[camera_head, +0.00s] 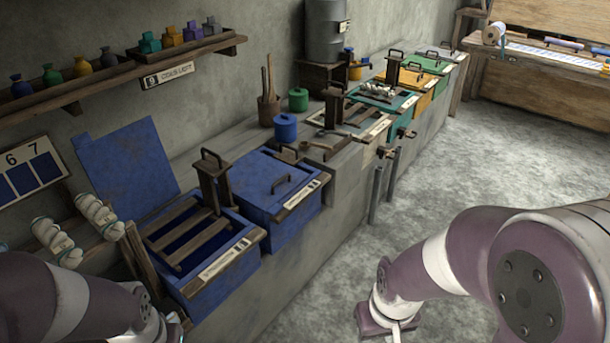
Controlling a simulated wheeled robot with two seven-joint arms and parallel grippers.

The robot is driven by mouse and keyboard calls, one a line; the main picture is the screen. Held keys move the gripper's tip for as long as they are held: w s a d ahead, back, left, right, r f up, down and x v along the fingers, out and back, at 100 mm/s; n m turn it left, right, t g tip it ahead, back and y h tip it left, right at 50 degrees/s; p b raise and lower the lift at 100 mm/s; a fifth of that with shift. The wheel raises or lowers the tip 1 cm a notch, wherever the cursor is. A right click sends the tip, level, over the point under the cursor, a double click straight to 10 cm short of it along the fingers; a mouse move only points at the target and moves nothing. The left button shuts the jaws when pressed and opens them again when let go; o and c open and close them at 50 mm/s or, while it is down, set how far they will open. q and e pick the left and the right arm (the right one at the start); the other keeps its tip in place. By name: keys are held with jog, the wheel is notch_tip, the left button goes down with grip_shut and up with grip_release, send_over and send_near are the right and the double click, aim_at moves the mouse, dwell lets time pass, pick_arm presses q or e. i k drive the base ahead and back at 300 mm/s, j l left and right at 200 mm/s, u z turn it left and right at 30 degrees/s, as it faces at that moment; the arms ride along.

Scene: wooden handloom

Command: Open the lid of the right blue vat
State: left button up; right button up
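The right blue vat (300,218) stands in the row of vats along the wall. Its blue lid (262,177) lies flat and shut on top, with a dark bar handle (281,184). The left blue vat (222,284) beside it is open, its lid (128,165) standing raised at the back, with wooden slats across its mouth. My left gripper (172,328) is at the bottom edge, mostly hidden by its arm and apart from the right vat's lid. My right gripper (395,330) hangs over the floor, right of the vats, its fingertips cut off by the frame.
A wooden post with handle (212,182) rises between the blue vats. Teal, orange and green vats (432,66) continue behind. A blue jar (285,128) and a tool (318,148) lie near the right lid. Taps and pipes (384,182) stick out in front. The floor is clear.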

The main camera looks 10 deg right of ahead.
aim_at(261, 180)
jog(key=i+l+u, duration=0.2)
jog(key=u, duration=0.2)
jog(key=i+l+u, duration=0.15)
jog(key=l+u, duration=0.2)
jog(key=i+l+u, duration=0.15)
jog(key=u, duration=0.25)
jog(key=i+l, duration=0.15)
jog(key=l, duration=0.45)
jog(key=i+l+u, duration=0.15)
jog(key=l, duration=0.5)
jog(key=i+l, duration=0.15)
jog(key=l, duration=0.45)
jog(key=i+l+u, duration=0.1)
jog(key=l, duration=0.55)
jog(key=i+l+u, duration=0.1)
jog(key=l, duration=0.55)
